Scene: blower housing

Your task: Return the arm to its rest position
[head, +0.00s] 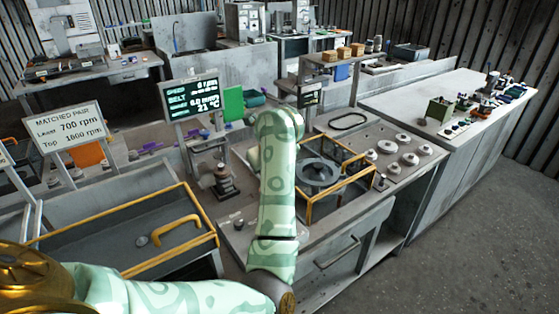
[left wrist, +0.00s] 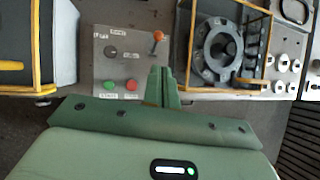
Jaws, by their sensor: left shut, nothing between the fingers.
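My left arm (head: 278,190), pale green with a swirl pattern, enters at the lower left of the head view and rises at the middle. Its gripper cannot be made out there. In the left wrist view my left gripper (left wrist: 161,74) is shut and empty, with its fingertips overlapping the lower right part of a control panel (left wrist: 100,68). I cannot tell its height above the bench. The panel has a black knob, a green button (left wrist: 110,85), a red button (left wrist: 131,84) and an orange-topped lever (left wrist: 158,37). My right gripper is in neither view.
A grey ring-shaped housing (left wrist: 216,48) sits inside a yellow frame (head: 350,160), right of my arm. Pale round parts (head: 402,138) lie beyond it. A yellow-railed tray (head: 110,245) is at left, near my arm. A screen (head: 190,97) stands behind. Floor is open at right.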

